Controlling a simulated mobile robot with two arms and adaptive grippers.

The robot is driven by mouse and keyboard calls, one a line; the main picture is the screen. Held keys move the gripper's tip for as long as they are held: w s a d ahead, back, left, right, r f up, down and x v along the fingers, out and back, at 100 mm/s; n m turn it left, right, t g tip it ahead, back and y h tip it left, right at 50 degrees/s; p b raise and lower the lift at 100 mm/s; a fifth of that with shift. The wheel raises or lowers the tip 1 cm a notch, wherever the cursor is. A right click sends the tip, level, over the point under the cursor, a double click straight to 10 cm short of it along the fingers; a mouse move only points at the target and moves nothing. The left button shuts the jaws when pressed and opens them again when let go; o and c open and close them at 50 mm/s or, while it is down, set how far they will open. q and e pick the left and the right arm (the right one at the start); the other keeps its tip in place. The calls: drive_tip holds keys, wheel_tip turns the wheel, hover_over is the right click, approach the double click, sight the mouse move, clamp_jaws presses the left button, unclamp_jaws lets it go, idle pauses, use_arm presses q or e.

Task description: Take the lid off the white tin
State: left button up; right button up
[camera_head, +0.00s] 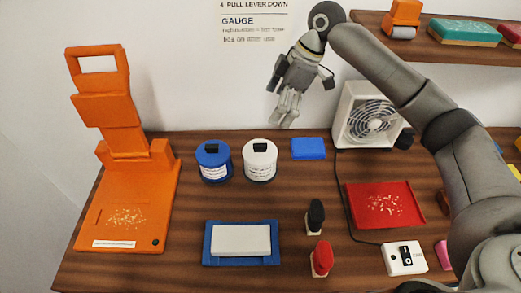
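The white tin (260,171) stands upright on the brown counter, with a printed label around its side. Its white lid (260,149) sits on top and has a black block-shaped handle. My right gripper (287,121) hangs in the air, pointing down, above and slightly right of the white tin, near the wall. It touches nothing and I see nothing held in it. Its fingers are seen at a slant and look close together, so their opening is unclear. My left gripper is out of view.
A blue tin (214,174) with a similar black handle stands close left of the white tin. A blue block (308,148) lies to the right, with a fan (367,115) beyond. A blue tray (208,255) with a white pad lies in front. An orange press (120,205) stands left.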

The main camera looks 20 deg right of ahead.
drive_tip(key=b, duration=0.5)
approach(260, 145)
drive_tip(key=x, duration=0.2)
drive_tip(key=p+x, duration=0.1)
drive_tip(key=x, duration=0.1)
drive_tip(key=shift+s, duration=0.2)
drive_tip(key=shift+w+a+f, duration=0.15)
drive_tip(key=shift+f, duration=0.45)
drive_tip(key=p+x, duration=0.1)
drive_tip(key=x, duration=0.3)
drive_tip(key=shift+w+a+f, duration=0.1)
drive_tip(key=shift+w+a+f+p, duration=0.1)
drive_tip(key=shift+f+p, duration=0.2)
drive_tip(key=shift+f, duration=0.1)
